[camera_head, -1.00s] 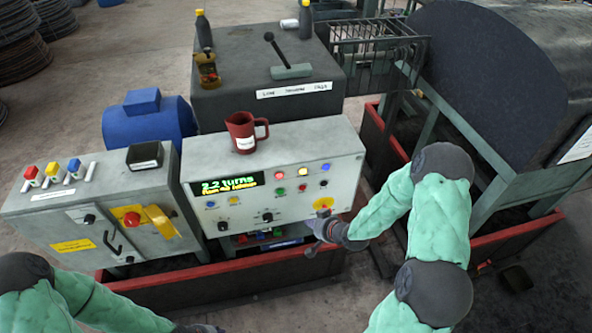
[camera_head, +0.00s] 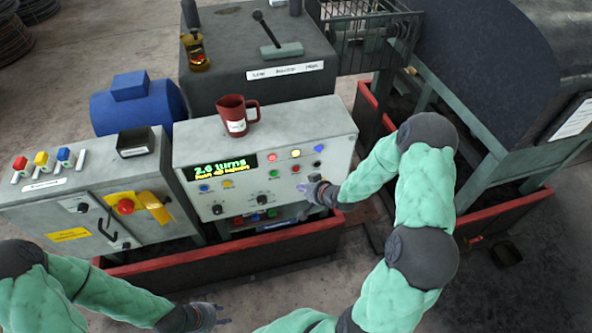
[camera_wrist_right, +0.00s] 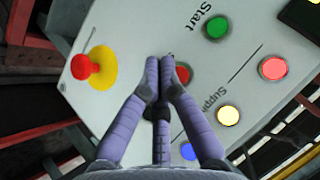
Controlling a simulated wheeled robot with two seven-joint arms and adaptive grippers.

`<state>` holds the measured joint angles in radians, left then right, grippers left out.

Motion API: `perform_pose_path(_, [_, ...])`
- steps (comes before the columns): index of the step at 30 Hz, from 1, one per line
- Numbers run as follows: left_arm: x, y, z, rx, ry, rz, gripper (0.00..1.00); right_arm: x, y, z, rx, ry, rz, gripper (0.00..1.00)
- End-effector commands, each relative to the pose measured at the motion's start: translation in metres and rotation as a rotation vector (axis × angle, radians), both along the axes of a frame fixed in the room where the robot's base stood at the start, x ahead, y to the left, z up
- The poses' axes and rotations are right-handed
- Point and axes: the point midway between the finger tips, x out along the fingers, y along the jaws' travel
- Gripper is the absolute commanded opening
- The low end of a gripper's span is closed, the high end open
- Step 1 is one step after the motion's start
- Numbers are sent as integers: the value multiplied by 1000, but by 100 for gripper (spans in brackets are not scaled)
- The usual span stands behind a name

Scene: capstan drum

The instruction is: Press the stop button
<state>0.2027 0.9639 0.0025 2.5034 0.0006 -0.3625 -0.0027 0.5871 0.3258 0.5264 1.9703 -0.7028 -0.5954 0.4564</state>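The light grey control panel (camera_head: 266,190) has several coloured buttons. In the right wrist view, a plain red button (camera_wrist_right: 183,75) sits beside a green button (camera_wrist_right: 216,27) labelled "Start"; its own label is hidden. My right gripper (camera_wrist_right: 165,64) has its fingers together, empty, with the tips over the panel at the edge of that red button, partly covering it. I cannot tell whether they touch. In the head view, my right gripper (camera_head: 308,190) is at the panel's lower right. My left gripper (camera_head: 221,314) is low, away from the panel, fingers apart and empty.
A red mushroom knob on a yellow base (camera_wrist_right: 85,67) sticks out left of my right fingers. A red lamp (camera_wrist_right: 273,68) and yellow lamp (camera_wrist_right: 229,115) are lit. A red jug (camera_head: 236,114) stands on the panel's top. Another red knob (camera_head: 125,206) is on the left cabinet.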

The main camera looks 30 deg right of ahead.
Motion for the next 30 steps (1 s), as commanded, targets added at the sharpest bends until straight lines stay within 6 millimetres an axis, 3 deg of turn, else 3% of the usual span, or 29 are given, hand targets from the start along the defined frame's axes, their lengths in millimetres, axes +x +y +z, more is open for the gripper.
perform_pose_path(12, [0,0,0,0,0,0,40,43,-10,0,0,1,0,0])
perform_pose_path(30, [0,0,0,0,0,0,40,50,-12,0,0,0,0,0])
